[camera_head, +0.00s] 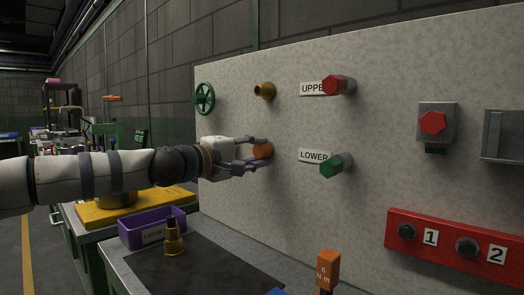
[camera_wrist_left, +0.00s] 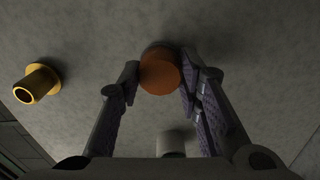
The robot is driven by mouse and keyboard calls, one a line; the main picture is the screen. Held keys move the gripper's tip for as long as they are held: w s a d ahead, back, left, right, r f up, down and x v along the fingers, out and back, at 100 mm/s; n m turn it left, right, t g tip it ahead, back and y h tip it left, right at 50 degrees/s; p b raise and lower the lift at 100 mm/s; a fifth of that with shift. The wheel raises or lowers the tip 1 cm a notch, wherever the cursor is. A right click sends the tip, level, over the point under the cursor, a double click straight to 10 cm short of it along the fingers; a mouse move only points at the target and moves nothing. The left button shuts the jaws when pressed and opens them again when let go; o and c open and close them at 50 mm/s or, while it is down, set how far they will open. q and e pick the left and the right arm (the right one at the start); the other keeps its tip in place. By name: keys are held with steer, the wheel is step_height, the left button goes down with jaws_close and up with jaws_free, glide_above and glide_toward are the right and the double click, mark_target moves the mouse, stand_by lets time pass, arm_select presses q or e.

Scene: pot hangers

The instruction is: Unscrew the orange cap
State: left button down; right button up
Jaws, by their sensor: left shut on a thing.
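The orange cap (camera_head: 262,150) sits on the upright pale panel (camera_head: 380,60), left of the LOWER label. My left gripper (camera_head: 258,153) reaches in from the left and is shut on the cap, one finger above and one below. In the left wrist view the round orange cap (camera_wrist_left: 160,72) is between the fingertips of my left gripper (camera_wrist_left: 158,78), with a darker rim behind it at the panel. The fingers hide parts of the cap's sides. My right gripper is not in view.
Near the cap are a brass fitting (camera_head: 264,90), a green handwheel (camera_head: 204,98), a red hex cap (camera_head: 334,85) and a green hex cap (camera_head: 331,166). A purple bin (camera_head: 140,238), a brass piece (camera_head: 173,240) and an orange-topped tool (camera_head: 327,268) are on the bench below.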

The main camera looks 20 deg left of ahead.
arm_select(q)
steer(key=n, duration=0.5)
steer(key=shift+n, duration=0.4)
steer(key=n, duration=0.4)
steer(key=shift+n, duration=0.3)
steer(key=n, duration=0.6)
steer(key=shift+n, duration=0.4)
steer(key=c, duration=1)
jaws_free()
